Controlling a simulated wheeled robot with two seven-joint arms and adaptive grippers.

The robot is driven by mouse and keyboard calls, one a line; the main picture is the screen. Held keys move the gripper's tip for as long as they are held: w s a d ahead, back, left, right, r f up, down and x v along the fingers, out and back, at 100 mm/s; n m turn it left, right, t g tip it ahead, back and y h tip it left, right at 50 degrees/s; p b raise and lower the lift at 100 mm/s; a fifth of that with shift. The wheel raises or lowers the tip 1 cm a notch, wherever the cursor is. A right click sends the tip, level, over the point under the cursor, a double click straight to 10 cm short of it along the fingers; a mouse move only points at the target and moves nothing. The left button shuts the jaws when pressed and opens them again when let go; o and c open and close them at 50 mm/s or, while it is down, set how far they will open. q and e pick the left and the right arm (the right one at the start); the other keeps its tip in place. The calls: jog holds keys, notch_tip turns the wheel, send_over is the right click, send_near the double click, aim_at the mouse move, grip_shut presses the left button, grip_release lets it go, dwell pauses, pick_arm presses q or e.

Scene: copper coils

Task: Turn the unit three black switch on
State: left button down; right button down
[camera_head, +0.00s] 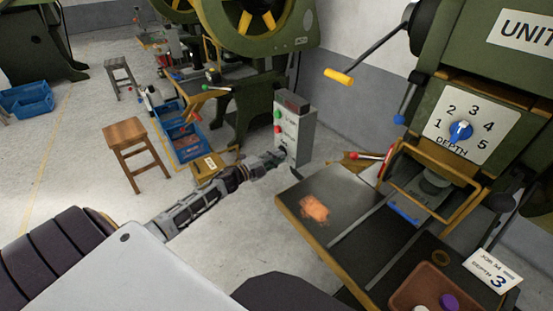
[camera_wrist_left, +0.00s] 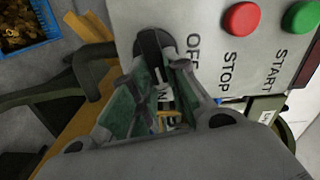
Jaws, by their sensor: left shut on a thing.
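The grey control box (camera_head: 304,128) stands beyond the press table in the head view, with a green button (camera_head: 277,114) and a red button (camera_head: 277,129). My left gripper (camera_head: 279,157) is at its lower front. In the left wrist view the box face (camera_wrist_left: 197,22) fills the top. The black switch (camera_wrist_left: 152,46) sits beside the OFF lettering, and my left gripper (camera_wrist_left: 162,75) is shut on it. Part of the lettering, ending in N, shows between the fingers. The fingers hide part of the switch. The box's unit number is not readable. My right gripper is out of view.
The dark press table (camera_head: 315,220) with an orange piece (camera_head: 314,207) lies right of my left arm. A brown tray (camera_head: 401,298) is at the bottom right. A wooden stool (camera_head: 126,131) and blue bins (camera_head: 188,145) stand left. Open floor surrounds the stool.

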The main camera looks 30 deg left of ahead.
pick_arm(q)
jog(key=m, duration=0.1)
jog(key=m+b, duration=0.1)
jog(key=shift+f+m, duration=0.3)
jog(key=shift+m, duration=0.1)
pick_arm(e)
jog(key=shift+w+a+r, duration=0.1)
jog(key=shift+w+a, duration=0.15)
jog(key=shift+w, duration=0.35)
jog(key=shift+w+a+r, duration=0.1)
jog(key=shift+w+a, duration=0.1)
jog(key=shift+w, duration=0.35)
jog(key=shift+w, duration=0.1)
pick_arm(q)
jog(key=c, duration=1.4)
grip_release()
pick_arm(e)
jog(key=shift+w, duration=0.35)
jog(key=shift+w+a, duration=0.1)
pick_arm(q)
jog(key=shift+s, duration=0.2)
